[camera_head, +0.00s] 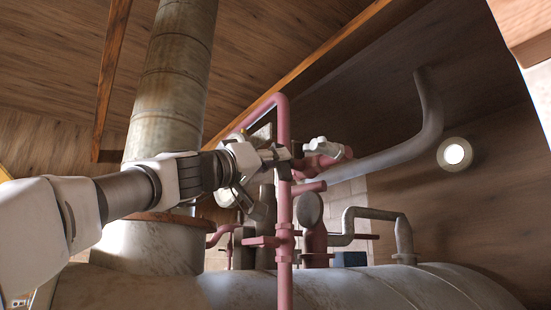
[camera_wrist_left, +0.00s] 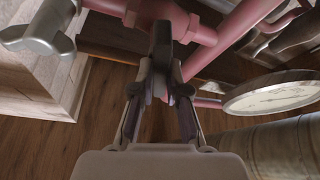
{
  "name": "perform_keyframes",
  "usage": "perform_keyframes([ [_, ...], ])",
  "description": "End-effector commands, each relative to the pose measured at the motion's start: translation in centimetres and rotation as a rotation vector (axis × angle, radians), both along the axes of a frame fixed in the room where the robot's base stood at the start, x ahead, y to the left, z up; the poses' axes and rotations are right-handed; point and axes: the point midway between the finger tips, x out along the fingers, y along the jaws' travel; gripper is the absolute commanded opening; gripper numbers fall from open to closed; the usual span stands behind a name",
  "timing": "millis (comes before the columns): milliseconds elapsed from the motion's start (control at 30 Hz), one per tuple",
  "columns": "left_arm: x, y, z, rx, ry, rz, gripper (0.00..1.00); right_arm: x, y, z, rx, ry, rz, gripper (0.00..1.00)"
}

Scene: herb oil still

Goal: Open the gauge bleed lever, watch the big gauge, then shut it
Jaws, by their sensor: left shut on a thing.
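My left gripper (camera_head: 272,158) reaches in from the left to the upright pink pipe (camera_head: 284,220). In the left wrist view its fingers (camera_wrist_left: 161,88) close on a dark lever (camera_wrist_left: 162,45), which I take to be the gauge bleed lever, at a pink pipe fitting. How far the lever is turned I cannot tell. The big gauge (camera_wrist_left: 272,93) shows in the left wrist view at the right, its pale dial steeply foreshortened; the reading is not legible. In the head view my arm and the pink pipe hide much of that area. My right gripper is in neither view.
A grey valve handle (camera_head: 322,147) sits on a pink branch right of the gripper and also shows in the left wrist view (camera_wrist_left: 40,30). The large still body (camera_head: 350,290) lies below, with a tall flue (camera_head: 172,90) behind my arm. Grey pipes (camera_head: 405,235) stand at right.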

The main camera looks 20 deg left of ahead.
Motion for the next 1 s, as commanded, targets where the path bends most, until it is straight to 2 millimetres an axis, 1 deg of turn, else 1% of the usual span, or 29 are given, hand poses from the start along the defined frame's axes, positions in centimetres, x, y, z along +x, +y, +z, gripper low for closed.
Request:
perform_keyframes([
  [167,0.0,0.0,0.1,-0.06,0.046,0.001,0.0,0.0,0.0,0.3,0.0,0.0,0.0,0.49],
  [367,0.0,0.1,0.2,-0.175,0.136,0.002,0.0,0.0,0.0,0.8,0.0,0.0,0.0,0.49],
  [1000,0.1,0.1,0.3,-0.641,0.499,0.002,0.0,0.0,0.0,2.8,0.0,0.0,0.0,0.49],
])
